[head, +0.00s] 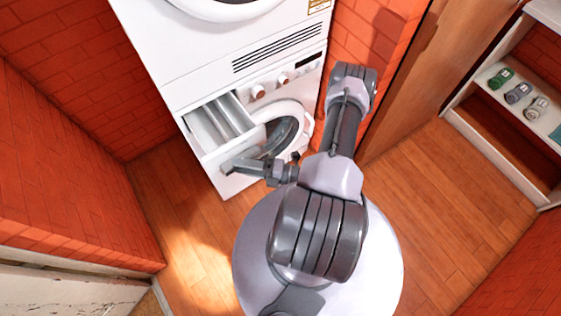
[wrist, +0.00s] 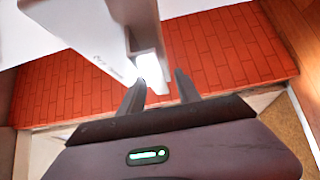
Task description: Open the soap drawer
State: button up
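The soap drawer (head: 222,122) is the white drawer at the upper left of the front of the lower white washing machine (head: 300,80). It stands pulled well out, and its inner compartments show from above. My gripper (head: 230,165) is just below and in front of the drawer's front in the head view. In the wrist view my gripper (wrist: 161,80) has its two dark fingers apart. The drawer's white end (wrist: 149,66) is at the left fingertip, with a gap to the right finger. I cannot tell whether they touch.
The round washer door (head: 283,133) is below the drawer, close to my arm. A second white machine (head: 215,35) sits on top. Brick walls (head: 70,170) enclose the left side. A shelf (head: 500,130) with several small items is at the right. Wooden floor is clear between.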

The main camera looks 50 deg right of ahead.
jog(key=p+v, duration=0.1)
jog(key=v, duration=1.5)
jog(key=shift+s+p, duration=0.25)
jog(key=shift+p, duration=0.1)
jog(key=shift+d+r, duration=0.1)
jog(key=w+a+r+n+g, duration=0.1)
jog(key=w+r+n+g, duration=0.5)
jog(key=r+n, duration=0.45)
jog(key=w+a+r+n+g, duration=0.1)
jog(key=w+r+n+g, duration=0.3)
jog(key=r+n+g, duration=0.55)
jog(key=s+a+r+n+t+h, duration=0.3)
jog(key=a+r+n+t+h, duration=0.2)
jog(key=a+r+n, duration=1.5)
jog(key=n+h, duration=0.1)
jog(key=n, duration=0.3)
jog(key=shift+a+r+h, duration=0.2)
jog(key=shift+h, duration=0.2)
